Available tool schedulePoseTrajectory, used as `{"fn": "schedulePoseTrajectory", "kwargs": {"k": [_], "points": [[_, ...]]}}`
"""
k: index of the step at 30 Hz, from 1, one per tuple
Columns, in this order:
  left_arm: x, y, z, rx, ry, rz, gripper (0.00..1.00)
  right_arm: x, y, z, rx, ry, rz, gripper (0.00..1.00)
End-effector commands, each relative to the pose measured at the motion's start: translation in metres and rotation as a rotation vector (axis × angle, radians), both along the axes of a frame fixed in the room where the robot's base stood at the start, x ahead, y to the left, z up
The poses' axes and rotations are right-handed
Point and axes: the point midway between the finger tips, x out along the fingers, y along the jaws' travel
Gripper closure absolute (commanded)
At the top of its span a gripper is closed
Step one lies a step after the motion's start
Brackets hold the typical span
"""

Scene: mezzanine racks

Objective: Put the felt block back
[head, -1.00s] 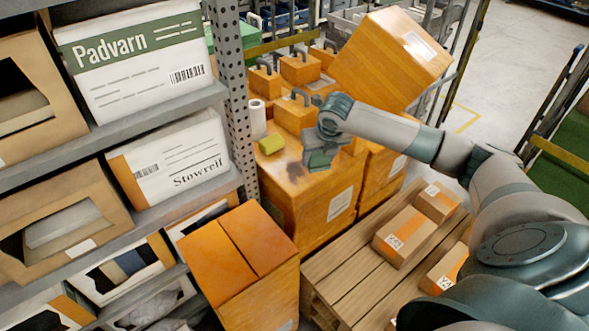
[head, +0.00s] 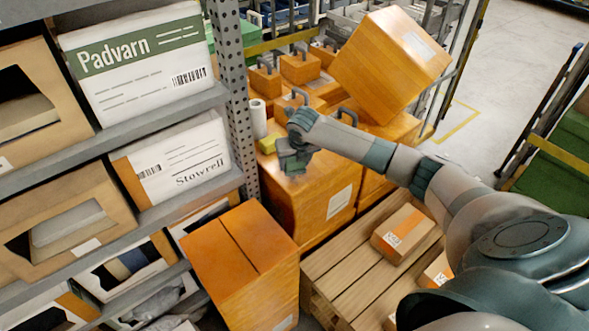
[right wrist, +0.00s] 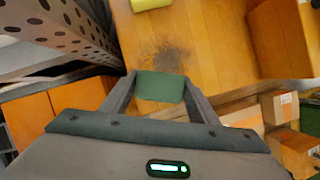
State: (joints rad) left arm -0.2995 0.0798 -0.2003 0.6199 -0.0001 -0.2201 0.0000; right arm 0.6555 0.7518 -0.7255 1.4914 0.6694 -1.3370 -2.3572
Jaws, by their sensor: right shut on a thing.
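My right gripper (head: 293,157) is over the top of a large orange-brown box (head: 318,205) in the head view. It is shut on a dark green block (right wrist: 160,87), which I take to be the felt block, seen between the two fingers in the right wrist view. Whether the block touches the box top I cannot tell. A dark smudge (right wrist: 168,56) marks the box top just beyond the block. A yellow-green block (head: 267,144) lies on the box top near its back left edge, beside the gripper. My left gripper is not in view.
A white roll (head: 257,118) stands behind the yellow-green block. A perforated rack post (head: 236,100) rises close on the left. Orange boxes with dark handles (head: 300,68) and a tilted large box (head: 390,65) stand behind. A pallet (head: 350,270) with small cartons lies at front right.

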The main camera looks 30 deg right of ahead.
Motion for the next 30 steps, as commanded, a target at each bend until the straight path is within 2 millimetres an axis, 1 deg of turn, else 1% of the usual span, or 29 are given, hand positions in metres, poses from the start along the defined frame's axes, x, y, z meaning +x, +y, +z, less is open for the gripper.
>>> {"fn": "schedulePoseTrajectory", "kwargs": {"k": [4,6,9,21,22,23,24,30], "points": [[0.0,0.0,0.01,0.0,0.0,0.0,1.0,-0.002,0.001,-0.016,0.001,0.005,0.0,0.67],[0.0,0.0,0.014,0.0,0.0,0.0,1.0,-0.001,0.001,-0.025,0.001,0.004,-0.001,0.67],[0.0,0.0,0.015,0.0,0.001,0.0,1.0,-0.001,0.001,-0.033,0.001,0.002,0.0,0.67],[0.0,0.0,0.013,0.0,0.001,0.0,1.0,-0.001,0.0,-0.037,-0.001,0.001,0.0,0.67],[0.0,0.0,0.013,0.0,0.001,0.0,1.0,-0.001,0.0,-0.038,-0.001,0.001,0.0,0.43],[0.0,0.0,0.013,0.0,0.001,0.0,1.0,-0.001,0.0,-0.037,-0.001,0.001,0.0,0.36],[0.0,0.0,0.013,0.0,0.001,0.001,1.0,-0.001,0.0,-0.037,-0.001,0.001,0.0,0.27],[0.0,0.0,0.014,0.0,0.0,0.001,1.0,-0.001,0.0,-0.037,-0.001,0.001,0.0,0.27]]}}
